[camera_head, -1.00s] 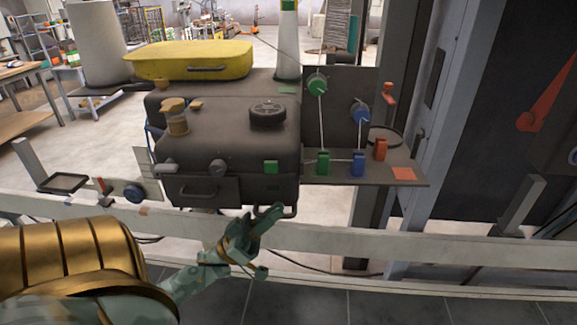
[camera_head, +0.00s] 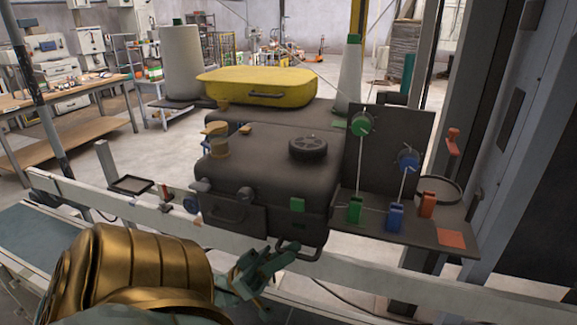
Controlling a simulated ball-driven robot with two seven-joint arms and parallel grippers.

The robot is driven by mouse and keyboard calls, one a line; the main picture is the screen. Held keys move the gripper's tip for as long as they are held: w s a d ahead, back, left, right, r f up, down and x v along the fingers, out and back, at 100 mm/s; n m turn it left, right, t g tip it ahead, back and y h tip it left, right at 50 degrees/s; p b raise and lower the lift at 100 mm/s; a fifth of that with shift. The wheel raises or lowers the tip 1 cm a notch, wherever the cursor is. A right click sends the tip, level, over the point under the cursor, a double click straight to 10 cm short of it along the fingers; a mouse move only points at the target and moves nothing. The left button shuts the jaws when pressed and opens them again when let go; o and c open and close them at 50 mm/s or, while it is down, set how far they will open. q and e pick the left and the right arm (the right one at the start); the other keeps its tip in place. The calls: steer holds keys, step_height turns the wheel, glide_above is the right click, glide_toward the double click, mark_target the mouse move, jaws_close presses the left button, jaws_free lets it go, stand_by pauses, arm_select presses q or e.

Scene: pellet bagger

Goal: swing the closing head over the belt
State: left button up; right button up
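The closing head (camera_head: 265,160) is a dark grey rounded housing with a black handwheel on top, in the middle of the head view. A dark bar handle (camera_head: 318,250) sticks out low on its front. My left gripper (camera_head: 285,255) is teal and reaches up and right to this handle. Its fingertips overlap the handle's left end; I cannot tell if they grip it. The belt (camera_head: 38,240) is a dark blue-green strip at the lower left, left of the closing head. My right gripper is out of view.
A pale rail (camera_head: 365,268) runs across in front of the head. A shelf (camera_head: 375,228) with green, blue and orange parts juts out on its right. A yellow cover (camera_head: 258,85) and white thread cones (camera_head: 181,60) stand behind. A grey post is at the right.

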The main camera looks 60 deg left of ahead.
arm_select(q)
steer(key=shift+w+r, duration=0.1)
stand_by(0.5)
steer(key=b+v, duration=0.7)
steer(key=v, duration=0.9)
steer(key=shift+a, duration=0.2)
